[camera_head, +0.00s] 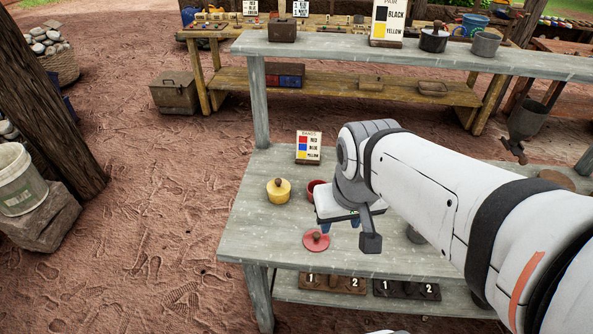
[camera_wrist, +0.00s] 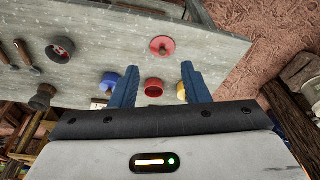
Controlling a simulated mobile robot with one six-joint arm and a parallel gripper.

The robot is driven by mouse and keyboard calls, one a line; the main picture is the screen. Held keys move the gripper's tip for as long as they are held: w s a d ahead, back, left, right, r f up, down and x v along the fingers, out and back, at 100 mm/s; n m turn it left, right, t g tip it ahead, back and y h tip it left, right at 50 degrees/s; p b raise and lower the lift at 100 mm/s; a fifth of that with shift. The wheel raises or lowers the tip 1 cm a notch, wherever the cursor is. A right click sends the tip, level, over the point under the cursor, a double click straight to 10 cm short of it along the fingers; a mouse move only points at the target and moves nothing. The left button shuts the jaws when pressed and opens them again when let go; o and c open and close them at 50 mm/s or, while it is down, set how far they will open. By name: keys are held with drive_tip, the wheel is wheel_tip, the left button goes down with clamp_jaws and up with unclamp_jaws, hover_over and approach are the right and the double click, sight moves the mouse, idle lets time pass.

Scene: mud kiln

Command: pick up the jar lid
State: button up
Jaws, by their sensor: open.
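The jar lid, a flat red disc with a brown knob, lies on the grey bench near its front left in the head view (camera_head: 316,241). In the wrist view the lid (camera_wrist: 162,46) lies beyond my fingertips, roughly centred between them. My gripper (camera_head: 341,222) is open and empty, with blue fingers above the bench right of the lid; it also shows in the wrist view (camera_wrist: 160,68). An open red jar (camera_head: 315,187) stands behind the lid, partly hidden by my wrist; it appears between my fingers in the wrist view (camera_wrist: 154,88).
A yellow jar with a knobbed lid (camera_head: 278,191) stands left of the red jar. A blue jar (camera_wrist: 109,80) is beside my left finger in the wrist view. A colour card (camera_head: 308,147) stands at the back. A raised grey shelf (camera_head: 350,47) spans behind. Bench surface around the lid is clear.

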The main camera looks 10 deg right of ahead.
drive_tip(key=w+f+n+g+p, duration=0.1)
drive_tip(key=w+f+n+g, duration=0.1)
drive_tip(key=w+f+n, duration=0.5)
approach(316, 232)
drive_tip(key=shift+s+a+f+g+p, duration=0.1)
drive_tip(key=shift+a+f+g+p, duration=0.25)
drive_tip(key=shift+f+g+p, duration=0.1)
drive_tip(key=shift+f, duration=1.5)
drive_tip(key=shift+w+d+f+p, duration=0.1)
drive_tip(key=shift+f+p, duration=0.05)
drive_tip(key=shift+f, duration=0.75)
drive_tip(key=shift+w+d+f+p, duration=0.15)
drive_tip(key=shift+f, duration=0.7)
drive_tip(key=shift+w+d+f+p, duration=0.1)
drive_tip(key=shift+f+p, duration=0.05)
drive_tip(key=shift+f, duration=0.75)
clamp_jaws()
